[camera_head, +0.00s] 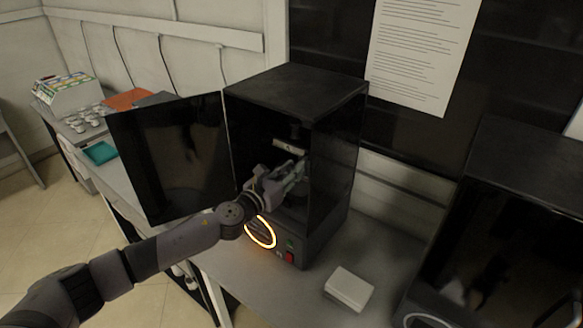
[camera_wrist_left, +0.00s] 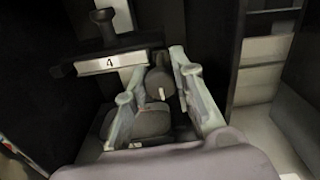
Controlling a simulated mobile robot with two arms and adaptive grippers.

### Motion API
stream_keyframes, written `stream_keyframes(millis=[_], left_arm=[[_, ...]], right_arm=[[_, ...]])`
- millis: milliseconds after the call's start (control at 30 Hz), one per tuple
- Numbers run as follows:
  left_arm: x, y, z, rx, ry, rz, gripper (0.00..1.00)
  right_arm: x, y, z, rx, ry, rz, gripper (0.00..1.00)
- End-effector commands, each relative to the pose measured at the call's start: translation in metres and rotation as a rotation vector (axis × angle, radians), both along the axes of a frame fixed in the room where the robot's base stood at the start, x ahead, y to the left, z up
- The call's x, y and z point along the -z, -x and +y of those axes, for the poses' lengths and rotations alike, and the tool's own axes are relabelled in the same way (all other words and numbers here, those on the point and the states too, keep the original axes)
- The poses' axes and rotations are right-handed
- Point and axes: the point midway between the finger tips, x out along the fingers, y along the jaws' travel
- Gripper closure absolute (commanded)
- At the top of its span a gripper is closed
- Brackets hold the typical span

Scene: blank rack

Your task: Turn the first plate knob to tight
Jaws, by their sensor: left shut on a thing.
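A black box-shaped machine (camera_head: 300,85) stands on the bench with its dark door (camera_head: 170,155) swung open to the left. My left arm reaches inside, and my left gripper (camera_head: 290,172) is within the opening. In the left wrist view, the two pale fingers of the gripper (camera_wrist_left: 157,66) are on either side of a dark round knob (camera_wrist_left: 158,85) with a small white mark, and are shut on it. A black bar with a white label "4" (camera_wrist_left: 108,64) and a black T-shaped handle (camera_wrist_left: 104,24) is beside the knob. My right gripper is not in view.
A lit orange ring (camera_head: 261,232) and a red switch (camera_head: 289,257) are on the machine's front base. A white box (camera_head: 348,288) lies on the bench at the right. A second black machine (camera_head: 510,220) stands further right. The open door stands close to my left arm.

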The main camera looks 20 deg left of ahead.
Motion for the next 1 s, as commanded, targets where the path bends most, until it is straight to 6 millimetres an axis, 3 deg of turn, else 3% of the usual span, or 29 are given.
stream_keyframes(millis=[333, 800, 833, 1000], left_arm=[[0.0028, 0.0007, -0.0006, 0.002, -0.103, -0.032, 1.00], [0.0030, 0.0008, -0.0006, 0.002, -0.113, -0.036, 1.00], [0.0030, 0.0008, -0.0006, 0.002, -0.113, -0.036, 0.75], [0.0022, 0.0006, -0.0004, 0.001, -0.111, -0.037, 0.64]], right_arm=[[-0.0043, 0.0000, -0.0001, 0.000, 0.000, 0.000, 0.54], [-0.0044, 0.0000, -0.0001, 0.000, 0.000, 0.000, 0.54], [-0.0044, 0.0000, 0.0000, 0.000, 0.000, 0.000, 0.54], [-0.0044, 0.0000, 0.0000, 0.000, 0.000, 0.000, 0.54]])
